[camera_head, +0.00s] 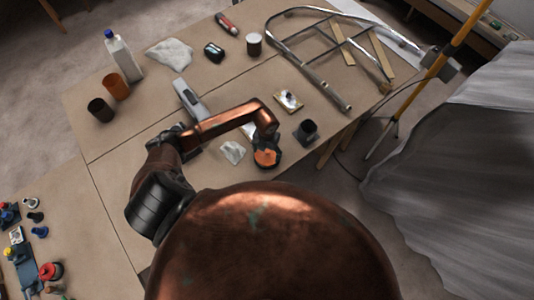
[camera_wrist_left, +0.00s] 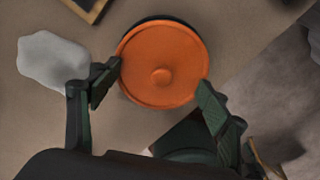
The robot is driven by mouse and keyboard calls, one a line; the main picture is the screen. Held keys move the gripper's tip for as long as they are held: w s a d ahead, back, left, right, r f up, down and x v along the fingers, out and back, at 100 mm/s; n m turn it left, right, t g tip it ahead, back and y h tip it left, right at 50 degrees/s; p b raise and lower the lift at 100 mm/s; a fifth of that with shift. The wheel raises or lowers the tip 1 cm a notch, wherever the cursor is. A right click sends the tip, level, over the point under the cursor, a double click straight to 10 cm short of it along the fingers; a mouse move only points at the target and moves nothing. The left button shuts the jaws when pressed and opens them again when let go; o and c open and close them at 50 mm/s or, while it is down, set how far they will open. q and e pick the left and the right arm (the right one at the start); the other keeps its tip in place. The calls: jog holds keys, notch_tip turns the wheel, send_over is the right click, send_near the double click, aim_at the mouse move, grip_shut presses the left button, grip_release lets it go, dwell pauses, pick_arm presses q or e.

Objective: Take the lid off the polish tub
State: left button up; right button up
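The polish tub is a low dark tub (camera_head: 267,164) near the table's front edge, with its orange lid (camera_head: 265,157) on top. In the left wrist view the round orange lid (camera_wrist_left: 160,62) has a small centre knob, and a dark rim shows behind its far edge. My left gripper (camera_head: 266,145) is over the tub and partly hides it. In the wrist view its two fingertips (camera_wrist_left: 162,74) are at opposite edges of the lid. I cannot tell whether they press on it. My right gripper is in neither view.
A white rag (camera_head: 233,152) lies left of the tub, and a dark cup (camera_head: 306,131) stands to its right. A small framed plate (camera_head: 288,100) and a metal tube frame (camera_head: 318,85) lie farther back. A bottle (camera_head: 121,54) and orange cup (camera_head: 116,87) stand at the left.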

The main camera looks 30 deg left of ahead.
pick_arm(q)
jog(key=shift+s, duration=0.15)
jog(key=c, duration=0.8)
jog(key=shift+f, duration=0.1)
jog(key=shift+c, duration=0.4)
